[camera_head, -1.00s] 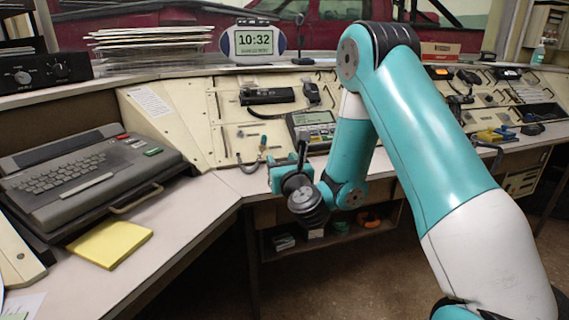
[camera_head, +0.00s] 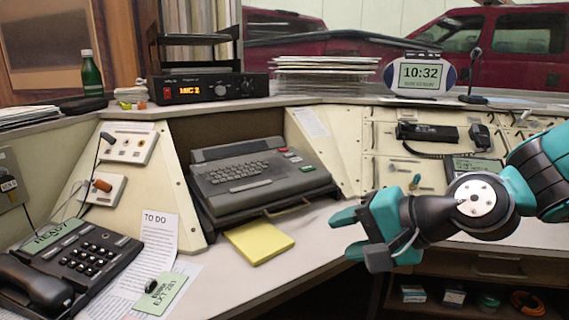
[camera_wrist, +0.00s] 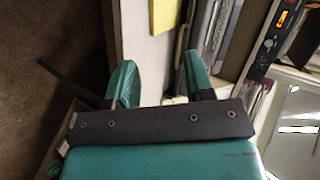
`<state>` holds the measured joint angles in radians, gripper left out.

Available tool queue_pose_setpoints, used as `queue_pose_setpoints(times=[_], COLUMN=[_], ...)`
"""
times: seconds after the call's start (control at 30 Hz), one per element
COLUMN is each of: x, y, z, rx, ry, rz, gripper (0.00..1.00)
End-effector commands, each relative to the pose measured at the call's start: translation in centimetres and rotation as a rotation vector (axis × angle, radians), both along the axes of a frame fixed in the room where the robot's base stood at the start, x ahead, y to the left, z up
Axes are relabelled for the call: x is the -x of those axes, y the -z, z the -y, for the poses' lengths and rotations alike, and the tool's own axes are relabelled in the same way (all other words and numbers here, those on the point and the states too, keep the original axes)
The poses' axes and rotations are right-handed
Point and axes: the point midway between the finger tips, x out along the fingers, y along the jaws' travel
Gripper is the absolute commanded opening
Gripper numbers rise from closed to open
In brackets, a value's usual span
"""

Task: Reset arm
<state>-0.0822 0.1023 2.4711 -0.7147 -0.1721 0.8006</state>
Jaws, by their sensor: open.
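My gripper (camera_head: 345,232) is at the right of the head view, its teal fingers pointing left over the front edge of the console desk (camera_head: 315,262). In the wrist view its two teal fingers (camera_wrist: 158,82) stand apart with nothing between them. My teal and dark arm reaches in from the right edge. The yellow notepad (camera_head: 259,241) lies on the desk left of my gripper, apart from it. The notepad also shows at the top of the wrist view (camera_wrist: 166,14).
A grey keyboard terminal (camera_head: 262,212) sits behind the notepad. A black phone (camera_head: 75,262), a TO DO sheet (camera_head: 160,232) and a green note (camera_head: 160,292) are at left. A clock (camera_head: 420,76) and a paper stack (camera_head: 325,78) stand on the upper ledge. An open shelf (camera_head: 460,292) is below right.

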Motion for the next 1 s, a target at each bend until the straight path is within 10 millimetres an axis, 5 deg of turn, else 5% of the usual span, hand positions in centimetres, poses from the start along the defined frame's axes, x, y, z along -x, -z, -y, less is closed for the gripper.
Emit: queue_pose_setpoints(times=[0.2, 0.47, 0.5, 0.77, 1.0], x=[9.6, 17.6, 17.3, 17.2, 17.2], y=[0.4, 0.4, -1.8, -8.6, -17.2], z=[0.9, 4.9, 4.8, 4.7, 4.7], rx=[0.454, 0.746, 0.738, 0.735, 0.733], ry=[-0.548, -1.052, -1.039, -1.034, -1.032], rz=[0.120, 0.168, 0.163, 0.160, 0.159], gripper=[0.48, 0.48, 0.48, 0.48, 0.48])
